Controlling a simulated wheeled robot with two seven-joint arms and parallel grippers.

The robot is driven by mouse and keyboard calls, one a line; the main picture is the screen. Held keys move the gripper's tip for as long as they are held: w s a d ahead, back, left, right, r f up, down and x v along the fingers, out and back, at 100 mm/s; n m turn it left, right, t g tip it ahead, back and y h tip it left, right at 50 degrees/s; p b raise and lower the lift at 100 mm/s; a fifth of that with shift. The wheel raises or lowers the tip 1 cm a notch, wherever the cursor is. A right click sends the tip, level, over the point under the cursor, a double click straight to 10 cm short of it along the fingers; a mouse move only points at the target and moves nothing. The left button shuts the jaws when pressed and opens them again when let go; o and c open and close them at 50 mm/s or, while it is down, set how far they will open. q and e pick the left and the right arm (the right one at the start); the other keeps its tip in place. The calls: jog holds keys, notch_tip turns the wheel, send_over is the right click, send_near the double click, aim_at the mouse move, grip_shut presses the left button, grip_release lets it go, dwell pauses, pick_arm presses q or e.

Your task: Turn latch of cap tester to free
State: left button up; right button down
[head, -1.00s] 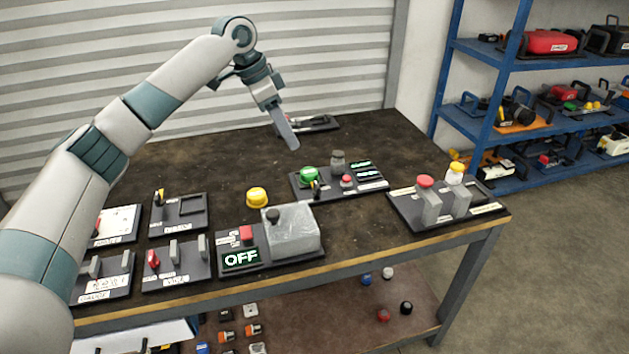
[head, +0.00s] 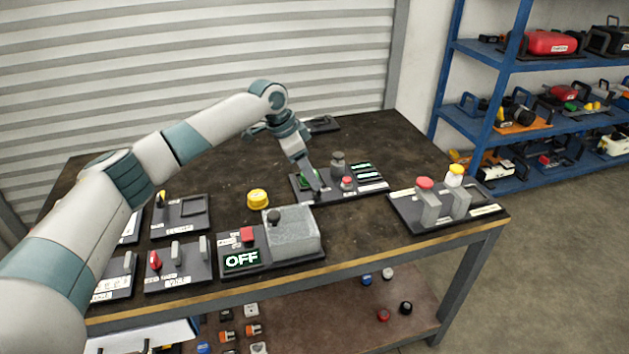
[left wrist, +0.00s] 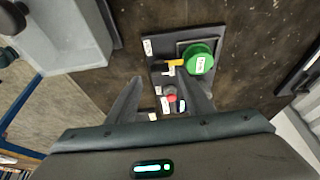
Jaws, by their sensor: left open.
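The cap tester is a dark board (head: 372,188) at the middle of the table in the head view, with a green cap (head: 308,181), a red button (head: 347,182) and a grey knob (head: 338,160). In the left wrist view its green cap (left wrist: 199,59) sits at the board's end, with a small yellow latch (left wrist: 175,62) pointing left beside it. My left gripper (head: 318,188) is low over the cap end and partly hides it. In the wrist view its open, empty fingers (left wrist: 163,82) reach toward the board, apart from the latch. My right gripper is not in view.
A grey box on a board with an OFF sign (head: 241,260) stands in front of the tester, and a yellow cap (head: 257,198) lies loose to the left. A board with red and yellow tops (head: 430,215) is at right. The table's back left is clear.

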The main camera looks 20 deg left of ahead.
pick_arm(q)
jog(key=shift+x, duration=1.9)
